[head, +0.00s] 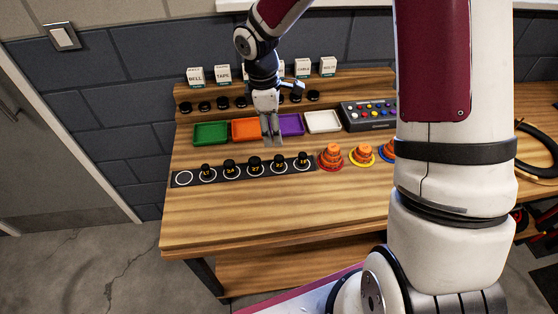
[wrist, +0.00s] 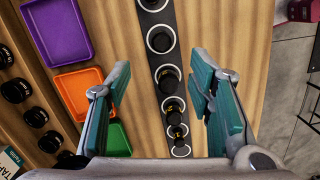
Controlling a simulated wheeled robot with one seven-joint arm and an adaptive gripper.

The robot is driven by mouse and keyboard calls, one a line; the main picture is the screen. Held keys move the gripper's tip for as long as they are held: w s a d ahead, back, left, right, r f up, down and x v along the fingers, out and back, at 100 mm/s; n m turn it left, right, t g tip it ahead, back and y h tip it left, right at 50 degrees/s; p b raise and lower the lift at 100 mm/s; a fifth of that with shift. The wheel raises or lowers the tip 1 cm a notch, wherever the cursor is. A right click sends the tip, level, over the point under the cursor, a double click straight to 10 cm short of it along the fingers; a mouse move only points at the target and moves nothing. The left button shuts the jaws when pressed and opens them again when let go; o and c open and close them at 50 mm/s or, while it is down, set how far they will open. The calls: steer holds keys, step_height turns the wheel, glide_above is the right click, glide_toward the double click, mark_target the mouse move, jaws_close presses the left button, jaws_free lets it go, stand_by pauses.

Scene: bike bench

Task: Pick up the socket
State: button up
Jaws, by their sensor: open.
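Several black sockets with yellow size marks stand upright in white rings on a dark strip (head: 218,173). The left-end ring (head: 184,178) is empty. The pictures do not show which socket is meant. One socket (head: 254,162) is near the strip's middle. In the wrist view the strip runs up the picture, and a large socket (wrist: 168,78) lies in line between the fingers. My gripper (head: 272,142) is open and empty, behind and above the strip in the head view. In the wrist view its teal-padded fingers (wrist: 160,82) are wide apart on either side of the strip, touching no socket.
Green (head: 210,133), orange (head: 245,129), purple (head: 291,125) and white (head: 322,121) trays line the bench behind the strip. A grey button box (head: 368,115) is at the back. The bench front (head: 260,210) is clear.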

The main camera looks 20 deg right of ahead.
mark_target(279, 158)
steer(key=f, duration=0.6)
steer(key=shift+s+d+f, duration=0.15)
steer(key=shift+s+d, duration=0.05)
steer(key=shift+d, duration=0.15)
steer(key=f, duration=0.1)
steer(key=f+p, duration=0.1)
steer(key=f, duration=0.2)
steer(key=shift+s+d+f+p, duration=0.1)
steer(key=shift+s+d+p, duration=0.15)
steer(key=shift+p, duration=0.15)
steer(key=shift+f, duration=0.55)
jaws_close()
